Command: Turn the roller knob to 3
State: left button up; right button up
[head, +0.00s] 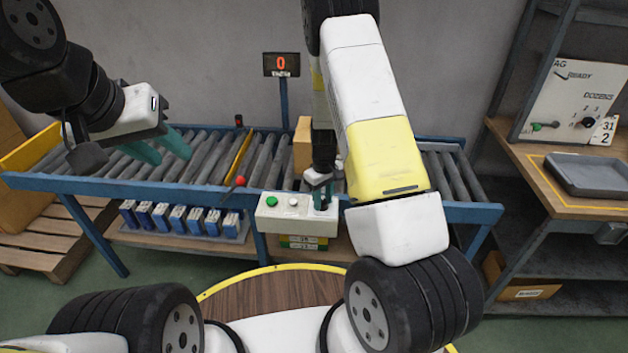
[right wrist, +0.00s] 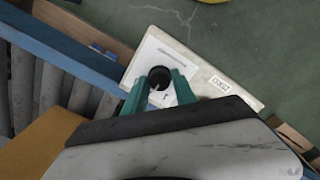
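A white control box (head: 298,213) sits at the front edge of the roller conveyor, with a green button (head: 272,201) and a white button on top. My right gripper (head: 321,195) is over the right end of this box. In the right wrist view, a round black knob (right wrist: 160,77) on the box lies between the teal fingertips, one on each side. I cannot tell whether they touch it. The knob's pointer and scale are not readable. My left gripper (head: 164,147) is open and empty above the left part of the conveyor.
A small display (head: 281,64) behind the conveyor reads 0. A red ball-topped lever (head: 240,181) stands left of the box. At right, a panel (head: 575,98) has another black knob (head: 588,122) marked 1, 2, 3, above a grey tray (head: 592,188). Blue-and-white packs sit under the conveyor.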

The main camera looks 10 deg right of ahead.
grip_shut()
jog(key=shift+m, duration=0.3)
jog(key=m, duration=0.4)
jog(key=shift+m, duration=2.1)
jog(key=o, duration=0.9)
grip_release()
jog(key=shift+o, duration=0.2)
